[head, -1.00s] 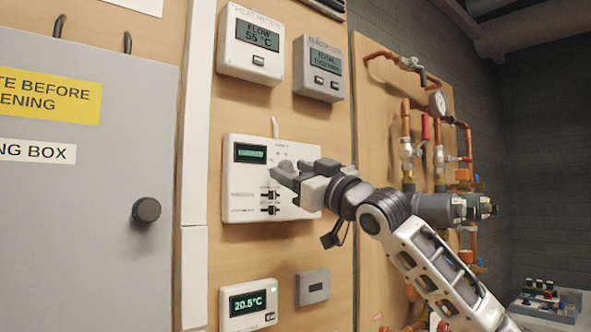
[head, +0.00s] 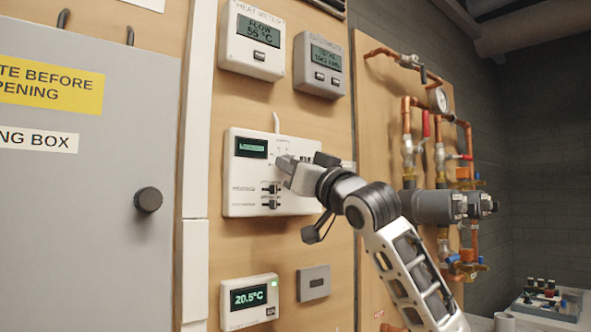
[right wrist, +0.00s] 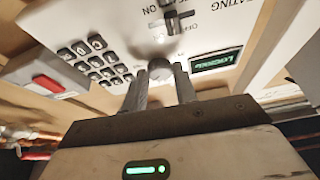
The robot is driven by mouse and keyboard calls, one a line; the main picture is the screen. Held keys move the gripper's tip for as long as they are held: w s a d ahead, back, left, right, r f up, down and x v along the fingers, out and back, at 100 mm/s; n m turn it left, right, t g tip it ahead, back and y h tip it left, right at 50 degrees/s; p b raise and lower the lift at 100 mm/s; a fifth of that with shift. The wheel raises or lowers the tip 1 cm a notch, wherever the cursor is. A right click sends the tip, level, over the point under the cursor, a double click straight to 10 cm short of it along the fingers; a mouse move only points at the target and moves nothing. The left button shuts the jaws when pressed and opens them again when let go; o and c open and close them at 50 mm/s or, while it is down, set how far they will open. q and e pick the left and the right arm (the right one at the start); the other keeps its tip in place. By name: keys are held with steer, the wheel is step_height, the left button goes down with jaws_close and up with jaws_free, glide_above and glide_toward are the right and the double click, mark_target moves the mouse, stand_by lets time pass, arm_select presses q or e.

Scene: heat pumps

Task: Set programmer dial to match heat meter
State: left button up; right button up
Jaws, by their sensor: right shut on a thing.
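The heat meter (head: 252,40) is at the top in the head view and reads FLOW 55 °C. The white programmer (head: 240,198) is below it on the board, with a small green display (head: 251,147). In the right wrist view the display (right wrist: 215,62) seems to read "Locked". My right gripper (head: 284,165) is at the programmer's face and covers its dial in the head view. In the right wrist view its fingers (right wrist: 160,82) are shut on the round grey dial (right wrist: 160,68). The dial's setting cannot be read. My left gripper is out of view.
The programmer has slide switches (head: 270,188) below the dial and a keypad (right wrist: 95,58) beside it. A grey electricity meter (head: 319,65), a 20.5 °C thermostat (head: 249,300) and a grey cabinet (head: 85,230) are nearby. Copper pipes (head: 407,120) stand at right.

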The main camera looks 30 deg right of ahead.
steer(key=o, duration=1)
steer(key=shift+c, duration=0.2)
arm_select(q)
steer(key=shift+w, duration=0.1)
arm_select(e)
steer(key=shift+s, duration=0.1)
arm_select(q)
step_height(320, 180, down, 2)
steer(key=b, duration=0.5)
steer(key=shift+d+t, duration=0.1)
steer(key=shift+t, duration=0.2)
arm_select(e)
steer(key=v, duration=1.5)
steer(key=shift+s+f, duration=0.2)
steer(key=shift+s, duration=0.15)
